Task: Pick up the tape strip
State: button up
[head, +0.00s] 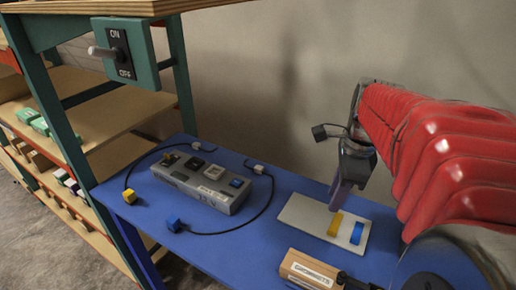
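Two short strips, one yellow (335,224) and one blue (357,233), lie side by side on a pale flat board (301,213) on the blue table. They look like tape strips; the view does not show which one the task means. My gripper (337,205) points down at the board's back edge, just behind and above the yellow strip. Its fingers overlap in this view, so I cannot tell their opening. No strip is visibly held.
A grey console (209,184) with coloured buttons sits left of the board. Cables run from it to yellow (130,196) and blue (174,225) plugs. A wooden block (306,270) is at the front. An ON/OFF switch (119,52) hangs on the shelf frame at upper left.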

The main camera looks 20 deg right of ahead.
jog(key=d+m, duration=0.3)
jog(key=shift+s+d+f+m, duration=0.25)
jog(key=shift+s+d+m, duration=0.05)
jog(key=shift+m, duration=0.1)
jog(key=shift+f, duration=0.1)
send_over(332, 231)
jog(key=f, duration=0.8)
jog(key=shift+s+d+f, duration=0.1)
jog(key=shift+d, duration=0.1)
jog(key=shift+f, duration=0.1)
jog(key=shift+f, duration=2.55)
jog(key=shift+c, duration=0.7)
